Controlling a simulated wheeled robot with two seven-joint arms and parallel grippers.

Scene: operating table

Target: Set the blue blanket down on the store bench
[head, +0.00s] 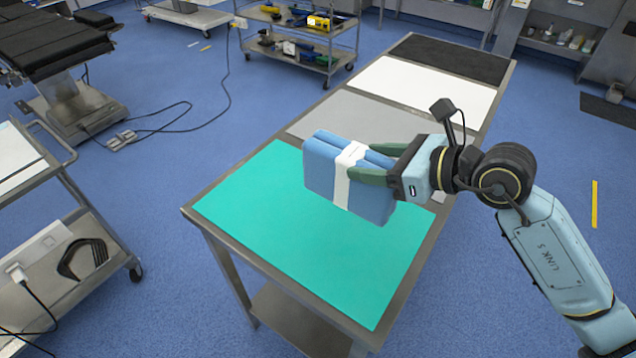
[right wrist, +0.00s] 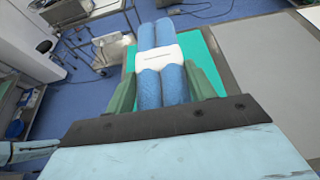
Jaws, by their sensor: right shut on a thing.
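The blue blanket (head: 322,176) is a folded bundle with a white band around it. My right gripper (head: 372,162) is shut on it, with green fingers on both sides. The blanket appears to be over the green mat (head: 260,215) on the long metal bench (head: 228,252); I cannot tell whether it touches the mat. In the right wrist view the blanket (right wrist: 160,88) lies between the two fingers of the gripper (right wrist: 162,88), with the green mat beyond. My left gripper is not in view.
Behind the green mat the bench has a grey section (head: 345,125), a white section (head: 425,83) and a black section (head: 450,58). The front part of the green mat is clear. A metal cart (head: 40,170) stands at the left, and a shelf trolley (head: 300,42) stands at the back.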

